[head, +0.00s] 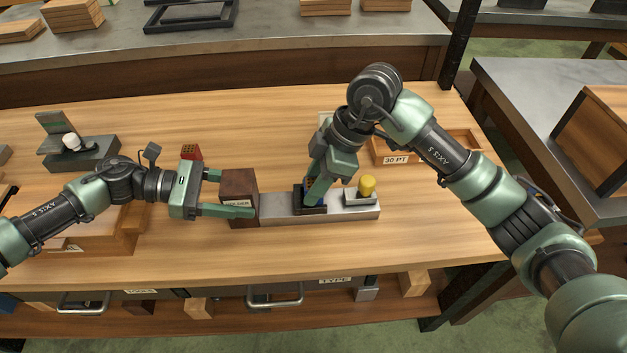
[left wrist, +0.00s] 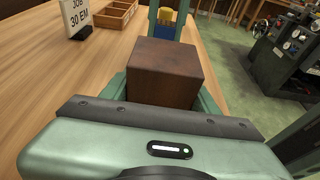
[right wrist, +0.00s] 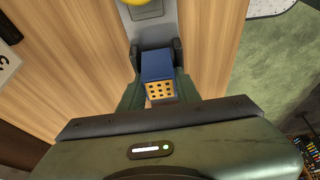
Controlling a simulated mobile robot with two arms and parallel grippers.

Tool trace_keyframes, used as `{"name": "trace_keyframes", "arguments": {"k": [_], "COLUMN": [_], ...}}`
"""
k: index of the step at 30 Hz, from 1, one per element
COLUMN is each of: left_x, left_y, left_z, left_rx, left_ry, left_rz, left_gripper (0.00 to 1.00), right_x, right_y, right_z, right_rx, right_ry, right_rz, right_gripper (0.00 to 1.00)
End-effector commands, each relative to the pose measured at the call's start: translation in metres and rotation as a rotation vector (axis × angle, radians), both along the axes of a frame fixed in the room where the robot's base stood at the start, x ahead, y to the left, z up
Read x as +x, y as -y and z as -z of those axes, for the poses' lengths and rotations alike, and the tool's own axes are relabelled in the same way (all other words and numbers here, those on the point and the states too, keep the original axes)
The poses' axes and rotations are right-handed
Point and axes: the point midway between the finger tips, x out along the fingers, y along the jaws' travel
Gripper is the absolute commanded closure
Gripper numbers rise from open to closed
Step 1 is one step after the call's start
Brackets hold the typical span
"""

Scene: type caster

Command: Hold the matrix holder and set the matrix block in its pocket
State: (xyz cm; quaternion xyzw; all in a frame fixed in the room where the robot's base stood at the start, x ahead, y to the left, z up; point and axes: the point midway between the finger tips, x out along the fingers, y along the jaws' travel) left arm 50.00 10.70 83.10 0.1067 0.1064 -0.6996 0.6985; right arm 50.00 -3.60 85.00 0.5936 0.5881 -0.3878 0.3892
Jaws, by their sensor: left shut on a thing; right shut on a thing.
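The matrix holder is a long grey metal bar (head: 280,207) with a dark wooden block (head: 239,184) at its left end, a black pocket (head: 311,209) near its middle and a yellow knob (head: 367,186) at right. My left gripper (head: 228,196) is shut on the wooden block, which fills the left wrist view (left wrist: 165,72). My right gripper (head: 318,188) points down at the pocket, shut on the blue matrix block (right wrist: 157,66), whose brass-coloured face has holes. The block is at the pocket, between dark uprights in the right wrist view; I cannot tell whether it is fully seated.
A red block with dots (head: 190,152) stands behind my left gripper. A wooden tray labelled 30 PT (head: 448,146) lies behind my right arm. A grey device (head: 78,150) stands at the back left. The table in front of the holder is clear.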

Motion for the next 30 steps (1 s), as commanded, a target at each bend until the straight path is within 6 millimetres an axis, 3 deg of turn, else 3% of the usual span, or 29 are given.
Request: {"name": "trace_keyframes", "arguments": {"k": [30], "left_x": [-0.002], "left_y": [0.003], "left_z": [-0.004], "left_rx": [-0.011], "left_ry": [0.003], "left_rz": [0.013], "left_gripper": [0.82], "right_x": [-0.001], "right_y": [0.003], "right_z": [0.016], "right_rx": [-0.015], "right_ry": [-0.012], "right_rz": [0.005], "right_gripper": [1.00]}}
